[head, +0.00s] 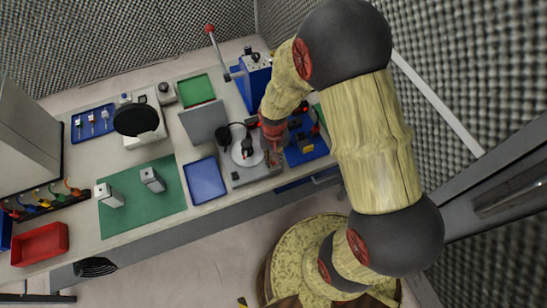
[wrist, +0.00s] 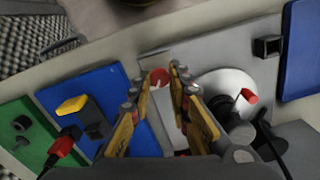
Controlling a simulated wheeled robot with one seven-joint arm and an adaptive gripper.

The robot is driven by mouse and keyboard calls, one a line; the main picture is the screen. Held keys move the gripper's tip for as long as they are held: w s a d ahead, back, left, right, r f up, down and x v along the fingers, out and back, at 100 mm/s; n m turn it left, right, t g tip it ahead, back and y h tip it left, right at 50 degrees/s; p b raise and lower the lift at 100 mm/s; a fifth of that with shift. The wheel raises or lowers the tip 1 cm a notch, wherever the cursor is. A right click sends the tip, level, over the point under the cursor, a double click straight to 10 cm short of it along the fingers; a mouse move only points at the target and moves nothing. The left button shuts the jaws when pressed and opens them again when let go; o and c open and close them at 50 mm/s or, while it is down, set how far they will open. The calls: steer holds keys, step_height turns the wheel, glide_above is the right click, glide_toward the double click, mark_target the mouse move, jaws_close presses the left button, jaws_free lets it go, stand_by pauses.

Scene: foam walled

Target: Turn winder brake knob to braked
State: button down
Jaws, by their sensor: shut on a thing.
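The winder is a grey plate (wrist: 205,62) with a white disc (wrist: 237,82) and a black arm with a red tip (wrist: 250,96). A small round red knob (wrist: 159,78) sits near the plate's left end in the wrist view. My gripper (wrist: 161,75) has one fingertip on each side of this knob and is shut on it. In the head view my gripper (head: 272,148) is at the right side of the winder's white disc (head: 246,146), and I cannot make out the knob there. I cannot read the knob's setting or any marks.
A blue mat (wrist: 80,88) with a yellow-topped block (wrist: 72,105) lies left of the winder in the wrist view. A blue tray (head: 206,181) lies left of it in the head view. A blue box with a red-tipped lever (head: 218,52) stands behind. The green mat (head: 130,212) holds two pale blocks.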

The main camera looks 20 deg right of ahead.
steer(key=shift+m, duration=1)
steer(key=c, duration=1.7)
jaws_free()
steer(key=shift+o, duration=0.2)
step_height(320, 180, up, 12)
